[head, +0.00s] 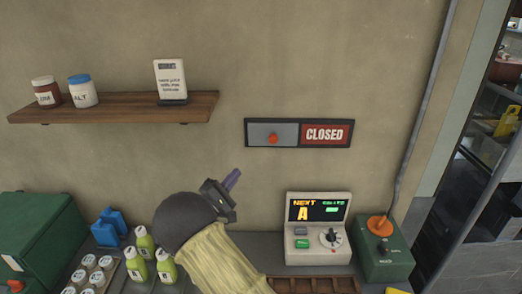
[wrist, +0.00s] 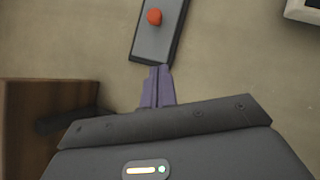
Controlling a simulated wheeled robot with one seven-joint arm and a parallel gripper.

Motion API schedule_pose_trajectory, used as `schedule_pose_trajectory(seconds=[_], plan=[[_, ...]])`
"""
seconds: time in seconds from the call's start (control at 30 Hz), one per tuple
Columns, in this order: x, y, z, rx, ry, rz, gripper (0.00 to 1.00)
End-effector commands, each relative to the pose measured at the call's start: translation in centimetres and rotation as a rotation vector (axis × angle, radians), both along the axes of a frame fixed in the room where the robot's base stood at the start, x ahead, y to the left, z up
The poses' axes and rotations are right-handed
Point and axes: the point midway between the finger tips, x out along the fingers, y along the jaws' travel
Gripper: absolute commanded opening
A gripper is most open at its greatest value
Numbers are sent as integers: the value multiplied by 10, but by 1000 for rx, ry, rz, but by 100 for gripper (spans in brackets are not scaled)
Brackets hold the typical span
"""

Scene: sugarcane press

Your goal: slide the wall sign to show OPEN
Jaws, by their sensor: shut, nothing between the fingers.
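The wall sign (head: 255,132) is a dark horizontal frame on the wall. A grey slider panel with an orange-red knob (head: 273,138) covers its left half, and the red right half reads CLOSED (head: 325,134). My gripper (head: 233,178) is shut and empty, below and left of the sign, its purple fingers pointing up and right. In the wrist view, the fingertips (wrist: 160,70) appear beside the end of the sign (wrist: 152,45), with the red knob (wrist: 154,17) beyond them. I cannot tell whether they touch the sign.
A wooden shelf (head: 120,118) with two jars and a white card stand is at upper left. Below are a screen console (head: 317,230), a green box (head: 383,250) with an orange knob, green bottles (head: 145,242) and a green case (head: 35,240). The wall around the sign is clear.

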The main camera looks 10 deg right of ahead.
Motion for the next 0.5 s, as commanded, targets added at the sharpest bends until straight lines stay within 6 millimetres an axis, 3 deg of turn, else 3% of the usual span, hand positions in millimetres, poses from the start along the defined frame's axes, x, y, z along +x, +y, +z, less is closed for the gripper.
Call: schedule_pose_trajectory(seconds=[0.27,0.5], plan=[[14,-13,9,1,-1,-2,0],[44,-39,23,1,-1,-2,0]])
